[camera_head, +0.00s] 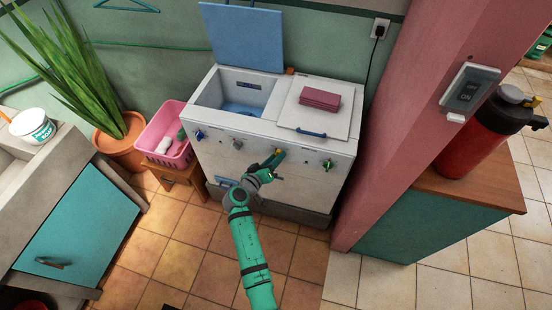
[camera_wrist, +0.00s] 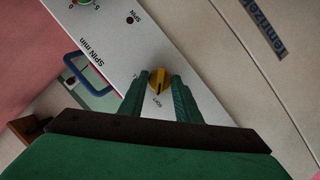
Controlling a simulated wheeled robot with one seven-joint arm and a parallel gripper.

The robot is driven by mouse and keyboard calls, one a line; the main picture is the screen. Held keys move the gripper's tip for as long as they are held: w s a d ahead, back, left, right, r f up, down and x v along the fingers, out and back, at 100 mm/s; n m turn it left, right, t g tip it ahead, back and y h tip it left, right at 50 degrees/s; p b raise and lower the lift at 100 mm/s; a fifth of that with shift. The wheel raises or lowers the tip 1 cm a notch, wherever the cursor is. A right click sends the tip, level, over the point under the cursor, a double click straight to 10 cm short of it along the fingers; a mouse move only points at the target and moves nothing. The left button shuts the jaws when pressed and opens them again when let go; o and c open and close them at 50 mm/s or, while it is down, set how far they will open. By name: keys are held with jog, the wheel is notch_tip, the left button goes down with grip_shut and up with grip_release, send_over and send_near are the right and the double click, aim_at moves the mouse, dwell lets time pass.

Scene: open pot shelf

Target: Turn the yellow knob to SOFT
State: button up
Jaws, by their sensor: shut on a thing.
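The yellow knob (camera_head: 278,152) is on the front panel of the white twin-tub washing machine (camera_head: 222,160). In the wrist view the yellow knob (camera_wrist: 160,80) sits between my two green fingertips, with a small dark mark on its face. My gripper (camera_wrist: 161,84) is shut on it, one finger on each side. In the head view my gripper (camera_head: 274,159) reaches up to the panel from below. A label that seems to read SOFT (camera_wrist: 157,102) shows just below the knob in the wrist view. Another label by the left finger is partly hidden.
Other knobs on the panel are blue (camera_head: 199,134), grey (camera_head: 237,144) and green (camera_head: 327,164). The blue lid (camera_head: 240,38) stands open. A pink basket (camera_head: 168,137) stands left; a pink pillar (camera_head: 400,130) stands right.

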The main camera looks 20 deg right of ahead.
jog(key=shift+s+f+n, duration=0.1)
jog(key=shift+f+n, duration=0.15)
jog(key=shift+n, duration=0.05)
dwell(0.4)
jog(key=o, duration=1)
jog(key=shift+r, duration=0.15)
jog(key=v, duration=1)
jog(key=shift+s+a+r, duration=0.1)
jog(key=shift+a, duration=0.35)
